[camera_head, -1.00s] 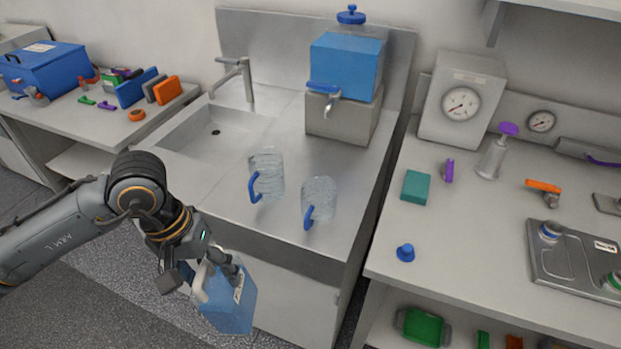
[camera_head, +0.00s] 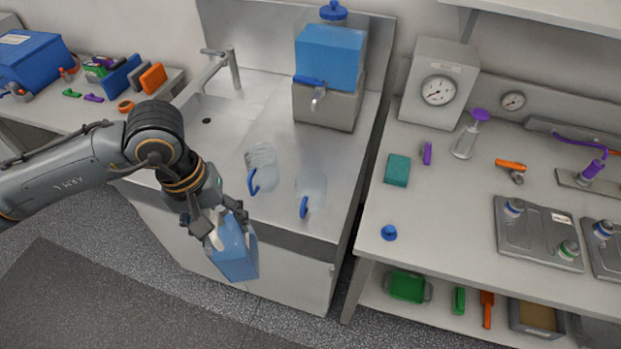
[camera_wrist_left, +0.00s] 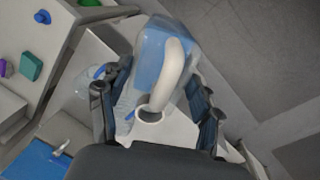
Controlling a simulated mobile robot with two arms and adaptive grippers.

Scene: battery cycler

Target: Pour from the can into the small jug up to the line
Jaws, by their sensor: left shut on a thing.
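My left gripper (camera_head: 214,226) is shut on a blue translucent can (camera_head: 235,252) with a white handle. It holds the can in front of the sink counter's front edge, clear of the floor. In the left wrist view the can (camera_wrist_left: 165,58) and its white handle (camera_wrist_left: 176,70) lie between the fingers (camera_wrist_left: 158,100). Two clear jugs with blue handles stand on the counter: a left jug (camera_head: 263,165) and a right jug (camera_head: 314,190). I cannot make out a line on either jug, nor tell surely which is the small one. My right gripper is not in view.
A blue-filled dispenser with a tap (camera_head: 330,60) stands behind the jugs. The sink (camera_head: 225,112) lies to the left. The right bench (camera_head: 440,200) holds a teal block (camera_head: 397,170), a blue knob (camera_head: 389,233) and a gauge box (camera_head: 437,85). Counter around the jugs is clear.

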